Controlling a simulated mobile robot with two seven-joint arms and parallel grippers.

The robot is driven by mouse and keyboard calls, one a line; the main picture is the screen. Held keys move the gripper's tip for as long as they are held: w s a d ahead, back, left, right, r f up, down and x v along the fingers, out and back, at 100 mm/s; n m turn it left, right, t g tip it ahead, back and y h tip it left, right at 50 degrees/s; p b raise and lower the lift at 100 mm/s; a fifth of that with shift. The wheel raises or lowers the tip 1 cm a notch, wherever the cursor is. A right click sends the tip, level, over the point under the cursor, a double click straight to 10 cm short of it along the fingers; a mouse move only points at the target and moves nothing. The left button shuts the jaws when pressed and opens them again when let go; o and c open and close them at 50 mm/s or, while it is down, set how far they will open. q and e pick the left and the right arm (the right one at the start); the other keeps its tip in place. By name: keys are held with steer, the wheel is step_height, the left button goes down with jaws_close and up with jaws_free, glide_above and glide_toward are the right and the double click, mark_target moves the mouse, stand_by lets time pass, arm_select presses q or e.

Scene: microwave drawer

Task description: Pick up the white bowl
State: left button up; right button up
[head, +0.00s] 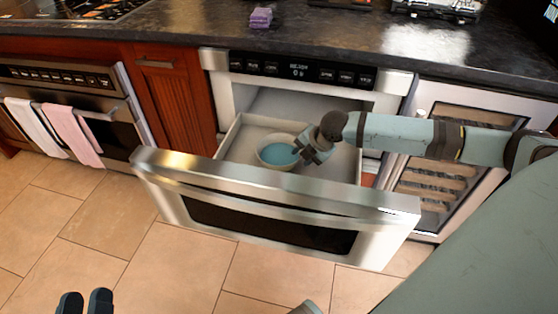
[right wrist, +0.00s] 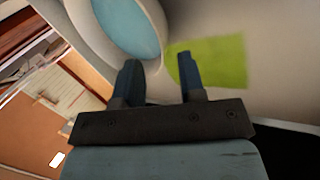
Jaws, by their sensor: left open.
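The white bowl (head: 262,163), blue inside, sits in the pulled-out microwave drawer (head: 235,135). My right gripper (head: 301,153) reaches down into the drawer at the bowl's right rim. In the right wrist view, the bowl (right wrist: 152,12) is at the upper left. The right gripper's fingers (right wrist: 160,62) are apart, one over the bowl's rim area and the other outside it. Whether they touch the bowl cannot be told. My left gripper (head: 85,302) is open and empty, low at the left over the floor, far from the bowl.
The drawer's steel front (head: 270,190) stands out over the tiled floor (head: 110,230). A yellow-green patch (right wrist: 215,62) shows beside the right fingers. A dark counter (head: 200,40) with a purple item (head: 261,17) runs above. Towels (head: 75,135) hang on the oven at left.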

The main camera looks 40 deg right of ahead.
mark_target(280, 155)
steer(key=shift+x, duration=0.8)
steer(key=shift+w+a+f+b, duration=0.1)
steer(key=shift+w+f+b, duration=0.1)
steer(key=shift+f+b, duration=0.2)
steer(key=b+x, duration=0.1)
steer(key=x, duration=0.1)
steer(key=b+x, duration=0.1)
steer(key=x, duration=0.1)
steer(key=shift+w, duration=0.35)
arm_select(q)
steer(key=shift+d+f+g+h, duration=0.15)
steer(key=shift+d+f+g, duration=0.05)
steer(key=shift+f, duration=0.3)
steer(key=shift+d+f+g+h, duration=0.15)
steer(key=shift+f+g, duration=0.05)
steer(key=shift+f, duration=0.25)
arm_select(e)
jaws_close()
